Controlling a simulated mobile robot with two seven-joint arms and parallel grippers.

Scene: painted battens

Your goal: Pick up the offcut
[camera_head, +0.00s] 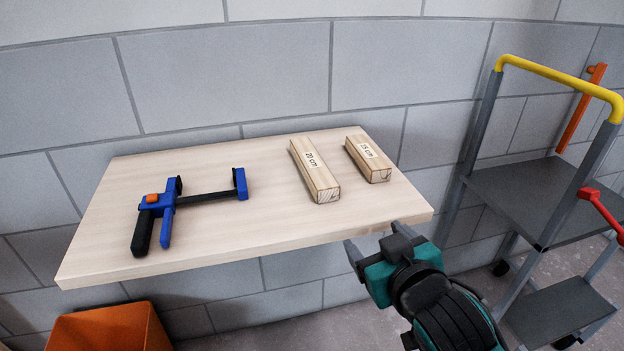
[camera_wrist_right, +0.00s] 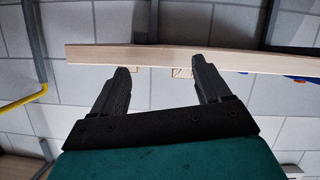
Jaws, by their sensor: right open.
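Two pale wooden pieces lie flat on the wooden shelf (camera_head: 240,230). The longer one (camera_head: 315,171) is labelled 20 cm; the shorter one (camera_head: 369,160), to its right, has a label that seems to read 15 cm. No piece is marked as the offcut. My right gripper (camera_head: 374,238) is open and empty, at the shelf's front right edge, nearer me than both pieces. In the right wrist view, its fingers (camera_wrist_right: 160,66) stand apart before the shelf edge (camera_wrist_right: 150,56). Small wood ends show there by the fingertips, mostly hidden. My left gripper is out of view.
A blue and black clamp (camera_head: 205,196) with an orange button lies on the shelf's left half. An orange bin (camera_head: 110,328) stands below at the left. A grey cart (camera_head: 540,200) with a yellow handle stands at the right. A block wall backs the shelf.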

